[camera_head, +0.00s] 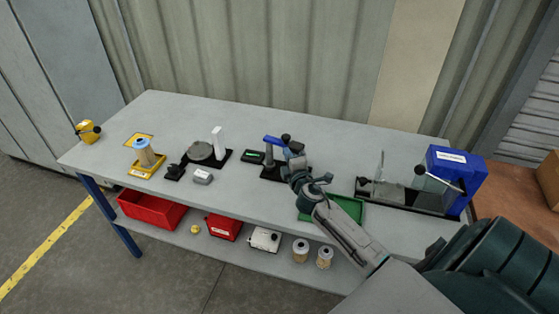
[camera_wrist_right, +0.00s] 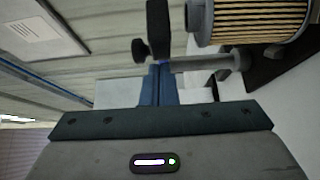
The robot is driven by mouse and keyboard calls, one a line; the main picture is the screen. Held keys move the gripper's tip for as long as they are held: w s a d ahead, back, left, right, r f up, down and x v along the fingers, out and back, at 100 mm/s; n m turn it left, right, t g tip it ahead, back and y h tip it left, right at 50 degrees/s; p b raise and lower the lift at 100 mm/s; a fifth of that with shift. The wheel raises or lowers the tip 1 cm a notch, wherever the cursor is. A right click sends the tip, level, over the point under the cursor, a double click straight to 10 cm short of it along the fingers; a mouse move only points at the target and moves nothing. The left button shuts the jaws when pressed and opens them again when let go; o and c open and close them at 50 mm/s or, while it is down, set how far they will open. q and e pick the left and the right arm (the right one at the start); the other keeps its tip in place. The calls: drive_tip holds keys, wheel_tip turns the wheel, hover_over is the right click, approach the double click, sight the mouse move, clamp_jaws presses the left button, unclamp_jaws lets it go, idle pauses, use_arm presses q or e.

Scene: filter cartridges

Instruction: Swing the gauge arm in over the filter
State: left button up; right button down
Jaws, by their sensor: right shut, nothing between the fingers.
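My right gripper (camera_head: 294,150) is shut and empty, close beside the knob end; contact cannot be told. In the right wrist view its fingers (camera_wrist_right: 157,75) point at a black knob (camera_wrist_right: 140,50) and a grey rod (camera_wrist_right: 205,65). A pleated tan filter (camera_wrist_right: 260,22) with grey end caps stands beside the rod. In the head view my gripper seems to hide that filter. My left gripper is out of view.
A small box with a green display (camera_head: 250,156) stands left of the gauge. A green tray (camera_head: 345,207) lies under my right forearm. A blue press (camera_head: 452,175) stands right. A filter in a yellow holder (camera_head: 146,168) stands left. Red bins (camera_head: 150,210) sit below.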

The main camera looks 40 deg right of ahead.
drive_tip(key=shift+s+d+r+n+y+b, duration=0.15)
drive_tip(key=shift+d+n+y+b, duration=0.45)
drive_tip(key=shift+d, duration=0.45)
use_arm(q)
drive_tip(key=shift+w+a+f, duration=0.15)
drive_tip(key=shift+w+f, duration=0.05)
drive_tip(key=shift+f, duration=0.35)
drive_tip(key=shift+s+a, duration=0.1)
